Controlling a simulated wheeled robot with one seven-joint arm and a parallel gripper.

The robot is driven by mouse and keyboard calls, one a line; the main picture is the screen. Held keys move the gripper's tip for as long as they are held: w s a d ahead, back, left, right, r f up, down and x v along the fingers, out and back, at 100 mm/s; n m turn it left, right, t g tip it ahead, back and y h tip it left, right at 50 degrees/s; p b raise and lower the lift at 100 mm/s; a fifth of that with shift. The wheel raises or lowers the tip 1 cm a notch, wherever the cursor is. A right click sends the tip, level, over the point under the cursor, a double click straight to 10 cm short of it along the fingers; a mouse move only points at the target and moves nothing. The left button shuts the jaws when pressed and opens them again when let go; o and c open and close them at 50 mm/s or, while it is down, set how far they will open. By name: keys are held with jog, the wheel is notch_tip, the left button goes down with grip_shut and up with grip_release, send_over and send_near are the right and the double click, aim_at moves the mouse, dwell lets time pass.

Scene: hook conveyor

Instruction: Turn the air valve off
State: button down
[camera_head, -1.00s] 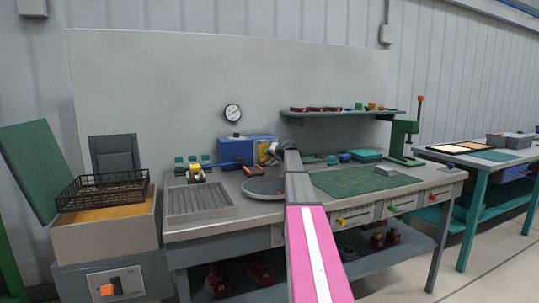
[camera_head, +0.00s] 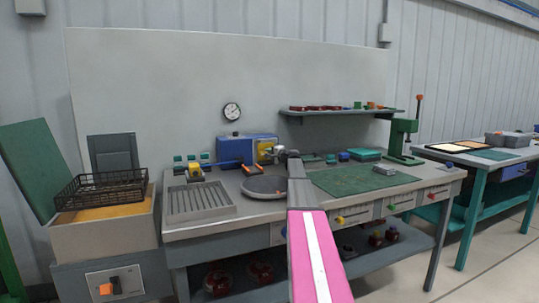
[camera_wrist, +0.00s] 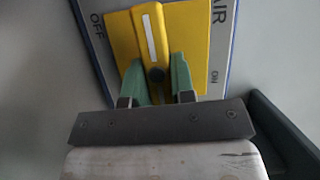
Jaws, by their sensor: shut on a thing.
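The air valve has a yellow handle with a white stripe (camera_wrist: 150,35) over a yellow square plate (camera_wrist: 190,30). The panel behind reads OFF at the left, ON at the right and AIR at the top right in the wrist view. The handle points up and slightly left there. My gripper (camera_wrist: 158,85) has its green fingers shut on the handle, one on each side of its lower part. In the head view the yellow valve (camera_head: 265,147) is small, on the right of the blue box (camera_head: 235,150), with my gripper (camera_head: 275,152) at its right side. The grasped part is hidden there.
The workbench holds a grooved tray (camera_head: 200,202), a round grey disc (camera_head: 264,187), a green mat (camera_head: 355,179) and a green press (camera_head: 402,138). A shelf (camera_head: 340,112) hangs above at the right. A gauge (camera_head: 231,112) is on the wall panel.

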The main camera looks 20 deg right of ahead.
jog(key=shift+m, duration=0.4)
jog(key=c, duration=1)
grip_release()
jog(key=shift+o, duration=0.2)
jog(key=v, duration=1.1)
jog(key=shift+f, duration=0.25)
